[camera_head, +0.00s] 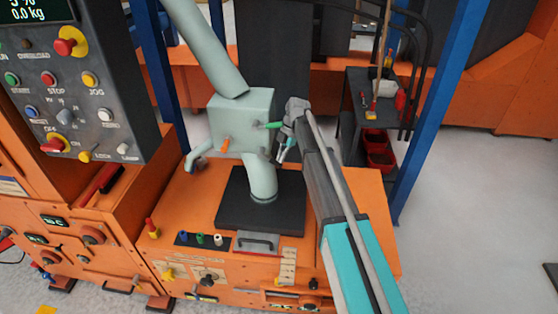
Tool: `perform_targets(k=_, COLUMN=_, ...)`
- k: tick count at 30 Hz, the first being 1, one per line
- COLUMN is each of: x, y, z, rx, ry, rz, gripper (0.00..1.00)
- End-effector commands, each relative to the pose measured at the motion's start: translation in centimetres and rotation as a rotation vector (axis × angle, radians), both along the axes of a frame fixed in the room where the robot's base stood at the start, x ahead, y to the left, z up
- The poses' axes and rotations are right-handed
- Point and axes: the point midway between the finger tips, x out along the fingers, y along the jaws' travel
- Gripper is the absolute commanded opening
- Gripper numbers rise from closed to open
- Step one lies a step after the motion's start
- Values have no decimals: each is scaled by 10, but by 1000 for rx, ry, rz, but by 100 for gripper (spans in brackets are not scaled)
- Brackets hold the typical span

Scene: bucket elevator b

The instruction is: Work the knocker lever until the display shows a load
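The display (36,13) at the top left reads 0.0 kg, with a percent line partly cut off above it. A pale green box (240,115) stands under a sloping chute. A green-tipped lever (266,125) sticks out of its right side, and a short orange handle (225,144) is on its front. I cannot tell for sure which of these is the knocker lever. My gripper (284,153) hangs to the right of the box, just below and beside the green-tipped lever. It looks apart from the lever, but contact is hard to judge. Its fingers are too small to read.
A control panel (75,95) with buttons and knobs fills the left. The orange machine top (185,195) carries a dark plate (232,205) under the outlet spout (262,182). Blue posts stand left and right of the box. A dark tool shelf (362,105) is behind; open floor lies right.

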Motion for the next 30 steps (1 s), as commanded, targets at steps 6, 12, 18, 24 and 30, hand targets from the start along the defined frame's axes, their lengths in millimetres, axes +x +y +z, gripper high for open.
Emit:
perform_targets(k=6, x=3, y=-2, z=3, rx=-1, ry=0, rz=0, gripper=0)
perform_targets(k=12, x=18, y=-14, z=10, rx=-1, ry=-1, rz=0, gripper=0)
perform_targets(k=18, x=23, y=-20, z=12, rx=0, ry=0, rz=0, gripper=0)
perform_targets(k=24, x=23, y=-20, z=11, rx=0, ry=0, rz=0, gripper=0)
perform_targets(k=30, x=20, y=-18, z=10, rx=0, ry=0, rz=0, gripper=0)
